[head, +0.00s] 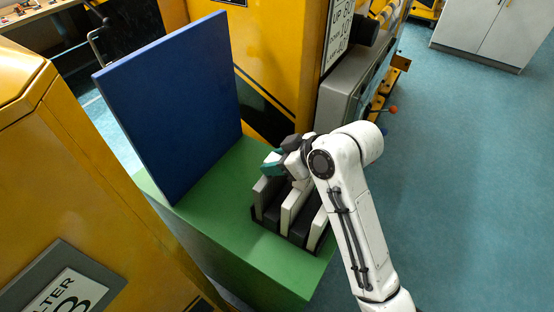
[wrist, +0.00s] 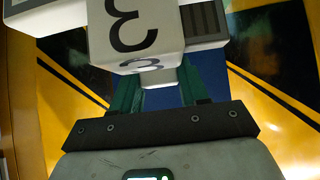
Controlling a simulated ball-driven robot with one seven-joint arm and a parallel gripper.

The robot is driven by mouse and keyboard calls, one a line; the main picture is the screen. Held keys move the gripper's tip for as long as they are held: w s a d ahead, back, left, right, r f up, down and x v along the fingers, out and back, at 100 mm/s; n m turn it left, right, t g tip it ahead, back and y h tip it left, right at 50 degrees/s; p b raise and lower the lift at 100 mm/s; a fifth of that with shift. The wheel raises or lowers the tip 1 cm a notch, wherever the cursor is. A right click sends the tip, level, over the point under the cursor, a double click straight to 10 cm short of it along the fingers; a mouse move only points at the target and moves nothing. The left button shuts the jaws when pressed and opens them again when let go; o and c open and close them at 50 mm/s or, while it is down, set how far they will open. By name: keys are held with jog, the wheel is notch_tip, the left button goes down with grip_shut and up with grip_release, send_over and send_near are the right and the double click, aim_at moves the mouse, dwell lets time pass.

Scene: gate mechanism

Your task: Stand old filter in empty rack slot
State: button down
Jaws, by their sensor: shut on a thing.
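My gripper (head: 273,163) has teal fingers and is over the back left of the rack (head: 284,239) in the head view. In the wrist view my gripper (wrist: 157,88) is shut on a white block marked with a dark 3, which I take as the old filter (wrist: 155,55). The rack has a black base and holds upright white slabs with dark pieces between them. The held filter is mostly hidden behind my wrist in the head view. I cannot tell whether it touches the rack or which slot is empty.
The rack stands on a green bench (head: 240,255). A tall blue panel (head: 172,105) stands on the bench to the left of the rack. Yellow cabinets (head: 75,190) stand at the left and behind. The teal floor (head: 460,190) at the right is clear.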

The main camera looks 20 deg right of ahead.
jog(key=shift+f, duration=0.35)
